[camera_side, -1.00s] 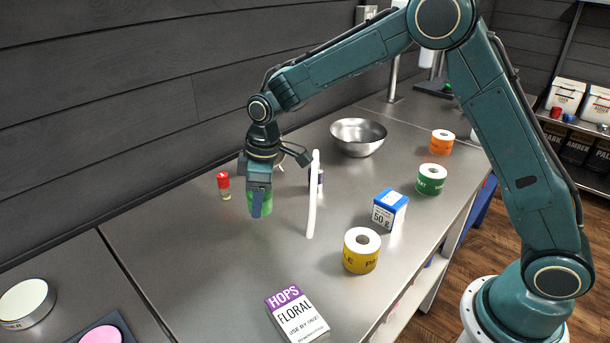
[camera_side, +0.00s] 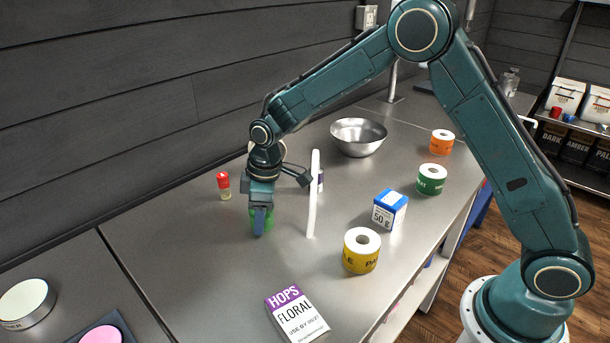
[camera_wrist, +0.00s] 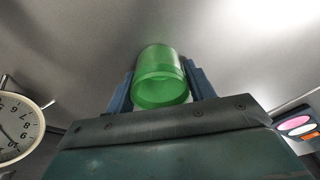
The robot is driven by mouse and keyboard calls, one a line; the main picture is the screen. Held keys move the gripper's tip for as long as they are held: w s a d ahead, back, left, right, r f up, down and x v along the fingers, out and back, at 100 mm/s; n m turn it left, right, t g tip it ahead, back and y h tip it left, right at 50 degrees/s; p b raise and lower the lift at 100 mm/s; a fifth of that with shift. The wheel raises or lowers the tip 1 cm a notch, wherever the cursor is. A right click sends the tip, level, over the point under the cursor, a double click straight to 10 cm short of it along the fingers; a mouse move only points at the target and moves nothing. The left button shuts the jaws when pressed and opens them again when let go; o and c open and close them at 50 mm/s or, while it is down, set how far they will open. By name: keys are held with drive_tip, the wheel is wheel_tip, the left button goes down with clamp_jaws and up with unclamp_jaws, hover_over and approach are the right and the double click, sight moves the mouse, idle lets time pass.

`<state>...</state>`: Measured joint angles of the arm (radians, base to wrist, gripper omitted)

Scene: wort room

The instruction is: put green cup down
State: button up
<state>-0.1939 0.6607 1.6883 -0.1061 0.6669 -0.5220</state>
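The green cup (camera_side: 270,220) is between the fingers of my gripper (camera_side: 261,222), low over the steel bench on its left part. The fingers hide part of it in the side view. In the wrist view the translucent green cup (camera_wrist: 160,75) sits between the two blue fingers (camera_wrist: 160,90), which lie against its sides. My gripper is shut on the cup. The cup's base is at or very near the bench top; I cannot tell whether it touches.
A red-capped jar (camera_side: 224,186) stands to the left behind. A white upright rod (camera_side: 313,195) is close on the right. A yellow roll (camera_side: 361,250), a blue-and-white box (camera_side: 389,209), a steel bowl (camera_side: 358,138) and a hops box (camera_side: 296,315) stand farther off. Bench in front is clear.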

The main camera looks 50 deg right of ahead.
drive_tip(key=shift+o, duration=1.3)
wheel_tip(320, 180, up, 12)
drive_tip(key=s+d, duration=0.1)
drive_tip(key=shift+s+d, duration=0.15)
drive_tip(key=shift+r, duration=0.15)
